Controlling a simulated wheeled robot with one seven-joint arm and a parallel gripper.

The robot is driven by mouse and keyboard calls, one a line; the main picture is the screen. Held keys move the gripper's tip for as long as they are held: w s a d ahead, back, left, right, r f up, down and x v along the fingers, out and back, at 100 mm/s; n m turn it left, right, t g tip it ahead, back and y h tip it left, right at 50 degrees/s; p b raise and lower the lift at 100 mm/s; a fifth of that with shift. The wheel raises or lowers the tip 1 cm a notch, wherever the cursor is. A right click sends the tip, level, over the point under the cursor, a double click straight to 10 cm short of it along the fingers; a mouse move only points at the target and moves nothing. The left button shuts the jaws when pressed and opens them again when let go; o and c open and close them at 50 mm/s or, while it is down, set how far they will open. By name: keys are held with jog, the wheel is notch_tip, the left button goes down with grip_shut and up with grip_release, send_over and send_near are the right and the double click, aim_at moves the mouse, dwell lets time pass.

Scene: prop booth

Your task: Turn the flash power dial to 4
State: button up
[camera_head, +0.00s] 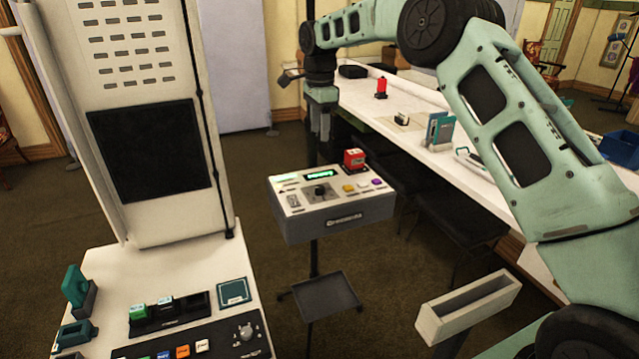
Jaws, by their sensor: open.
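A grey control box (334,222) with a white sloped top stands on a thin post in the middle. A dark round dial (319,191) sits on its top, below a small green-lit display (319,175). A silver knob (245,331) is on the dark panel of the booth at lower left. The labels are too small to read, so I cannot tell for sure which is the flash power dial, nor either setting. My gripper (321,136) points down behind and above the control box, open, apart from both knobs.
A red block-like item (354,159) stands on the control box's back edge, near yellow and purple buttons. A dark tray (319,296) is below. A long white counter (420,125) with small items runs along the right. A pale slotted box (467,307) is at lower right.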

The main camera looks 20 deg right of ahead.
aim_at(319, 187)
notch_tip(319, 187, down, 17)
jog(key=p, duration=0.4)
jog(key=shift+p, duration=0.3)
jog(key=c, duration=1)
